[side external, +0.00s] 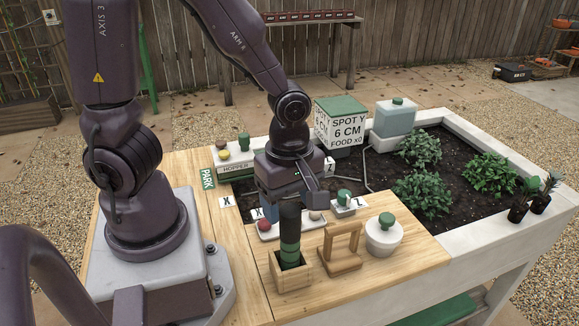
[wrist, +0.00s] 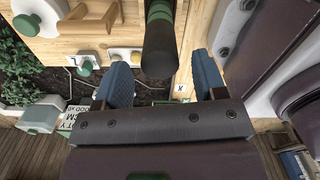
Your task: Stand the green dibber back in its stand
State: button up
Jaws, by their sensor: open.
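The green dibber (side external: 290,237), dark with green bands, stands upright with its lower end inside the square wooden stand (side external: 293,277) at the front of the table. Its tip inside the stand is hidden. My gripper (side external: 292,200) is open and empty, just behind and above the dibber's top. In the wrist view, the dibber's dark end (wrist: 159,50) shows between the two blue fingers of my gripper (wrist: 160,66), with a gap on each side.
A wooden frame (side external: 341,250) and a white pot with green knob (side external: 383,238) stand right of the stand. The table's left front is clear.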

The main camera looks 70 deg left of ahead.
notch_tip(320, 180, up, 7)
jog(key=shift+r, duration=0.15)
jog(key=shift+a+r+m, duration=0.15)
jog(key=shift+r+m, duration=0.15)
jog(key=shift+r, duration=0.25)
notch_tip(320, 180, up, 9)
jog(key=s+a+m+t, duration=0.2)
jog(key=m+t, duration=0.3)
jog(key=m, duration=1.4)
jog(key=shift+s+a+m+t, duration=0.3)
jog(key=shift+s+a+m, duration=0.05)
jog(key=shift+s+m, duration=0.1)
